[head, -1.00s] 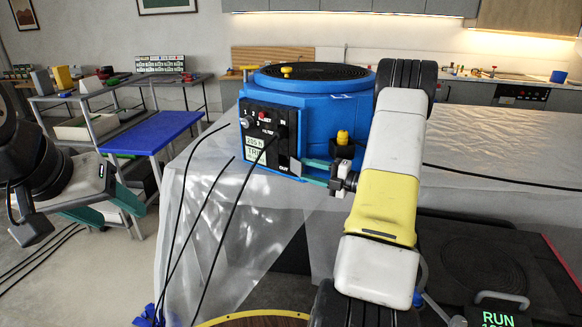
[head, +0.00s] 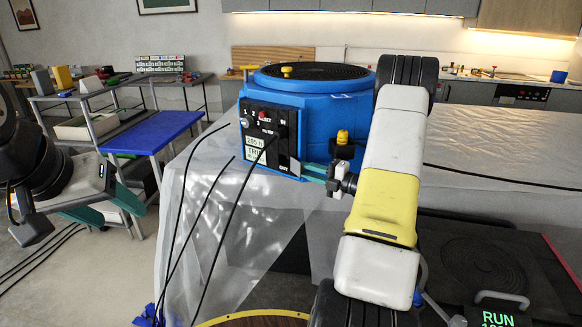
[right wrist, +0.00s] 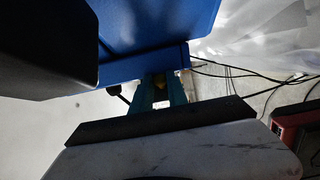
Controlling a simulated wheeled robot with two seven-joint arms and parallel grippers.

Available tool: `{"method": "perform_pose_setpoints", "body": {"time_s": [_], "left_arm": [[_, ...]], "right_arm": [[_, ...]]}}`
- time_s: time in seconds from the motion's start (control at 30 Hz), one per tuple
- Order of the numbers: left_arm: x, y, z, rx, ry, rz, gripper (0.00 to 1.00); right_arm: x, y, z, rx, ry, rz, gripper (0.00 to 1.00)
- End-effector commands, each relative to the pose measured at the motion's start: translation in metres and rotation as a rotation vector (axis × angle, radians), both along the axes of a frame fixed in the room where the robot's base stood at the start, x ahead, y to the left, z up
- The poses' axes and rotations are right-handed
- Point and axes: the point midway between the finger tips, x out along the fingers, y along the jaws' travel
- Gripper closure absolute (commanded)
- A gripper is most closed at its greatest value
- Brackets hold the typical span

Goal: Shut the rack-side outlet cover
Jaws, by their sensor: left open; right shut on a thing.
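The blue machine (head: 335,120) stands on the plastic-covered bench, its dark control panel (head: 262,118) facing left. A small grey plate, apparently the outlet cover (head: 295,167), shows at the panel's lower right corner by the "OUT" label. My right gripper (head: 304,169) reaches this corner from the right, with its teal fingers closed together. In the right wrist view, a small brownish piece (right wrist: 159,82) shows between the fingers under the machine's blue edge. I cannot tell clearly whether it is the cover. My left gripper (head: 105,203) is open and empty at the left, away from the machine.
Black cables (head: 226,222) hang from the panel area in front of the plastic sheet (head: 238,205). A yellow-topped fitting (head: 343,138) sits just above my right gripper.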

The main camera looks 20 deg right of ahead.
Motion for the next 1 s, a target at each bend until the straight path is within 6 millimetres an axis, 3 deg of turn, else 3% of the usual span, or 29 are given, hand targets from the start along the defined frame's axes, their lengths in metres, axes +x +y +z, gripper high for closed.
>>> {"method": "perform_pose_setpoints", "body": {"time_s": [0.5,1.0], "left_arm": [[0.0,0.0,0.0,0.0,0.0,0.0,0.45],[0.0,0.0,0.0,0.0,0.0,0.0,0.45]], "right_arm": [[-0.016,0.023,-0.002,0.002,0.008,-0.417,1.0],[-0.019,0.054,-0.001,-0.001,0.004,-0.877,1.0]]}}
